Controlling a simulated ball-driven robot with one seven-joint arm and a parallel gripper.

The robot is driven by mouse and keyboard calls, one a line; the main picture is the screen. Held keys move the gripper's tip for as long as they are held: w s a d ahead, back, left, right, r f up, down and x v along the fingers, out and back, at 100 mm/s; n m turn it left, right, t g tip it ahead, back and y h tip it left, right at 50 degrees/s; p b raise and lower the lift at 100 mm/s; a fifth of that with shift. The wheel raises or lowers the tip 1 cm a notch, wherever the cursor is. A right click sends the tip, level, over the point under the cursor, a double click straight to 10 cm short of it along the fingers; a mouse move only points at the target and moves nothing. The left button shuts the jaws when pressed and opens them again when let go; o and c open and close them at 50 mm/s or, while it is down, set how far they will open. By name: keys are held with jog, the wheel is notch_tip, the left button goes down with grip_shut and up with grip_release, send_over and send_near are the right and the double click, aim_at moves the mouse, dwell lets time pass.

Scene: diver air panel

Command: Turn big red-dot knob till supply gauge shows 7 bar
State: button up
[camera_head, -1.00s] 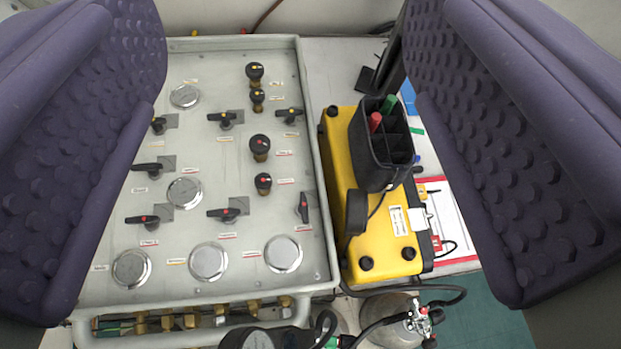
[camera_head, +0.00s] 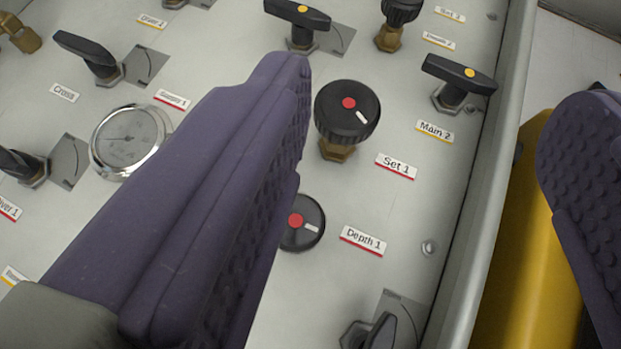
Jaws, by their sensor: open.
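The big black knob with a red dot and white mark (camera_head: 347,112) stands upright on a brass stem, beside the label "Set 1" (camera_head: 396,166). My gripper (camera_head: 440,100) is open, its purple padded fingers wide apart. The left finger is just left of this knob and the right finger is far to its right, over the yellow case. The knob lies between them, with no contact that I can make out. A round gauge (camera_head: 130,141) is left of the left finger, below a red-striped label (camera_head: 172,99) that seems to read "Supply 1". Its reading is too faint to tell.
A smaller red-dot knob (camera_head: 303,222), partly hidden by the left finger, sits by "Depth 1". Black lever valves surround the knob, including one (camera_head: 459,75) by "Main 2" and one (camera_head: 298,15) above. The panel's raised rim (camera_head: 490,170) and yellow case (camera_head: 525,240) are at right.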

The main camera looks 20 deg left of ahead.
jog(key=y+p, duration=0.1)
jog(key=p, duration=0.1)
send_near(331, 127)
jog(key=shift+w+d+f+m, duration=0.25)
jog(key=shift+w+d+m, duration=0.1)
jog(key=shift+w, duration=0.35)
jog(key=shift+w+a+f+t, duration=0.1)
jog(key=shift+f+t, duration=0.15)
jog(key=shift+t, duration=0.05)
jog(key=b+x, duration=0.1)
jog(key=x, duration=0.6)
jog(key=shift+w+a+f, duration=0.1)
jog(key=shift+w+f, duration=0.1)
jog(key=c, duration=1.1)
jog(key=shift+o, duration=0.2)
jog(key=shift+s+a+m+h, duration=0.1)
jog(key=shift+a+m+h, duration=0.3)
jog(key=shift+m+h, duration=0.2)
jog(key=shift+a+m+h+b, duration=0.2)
jog(key=shift+m+h+b, duration=0.25)
jog(key=shift+m+h, duration=1.3)
jog(key=shift+h, duration=0.25)
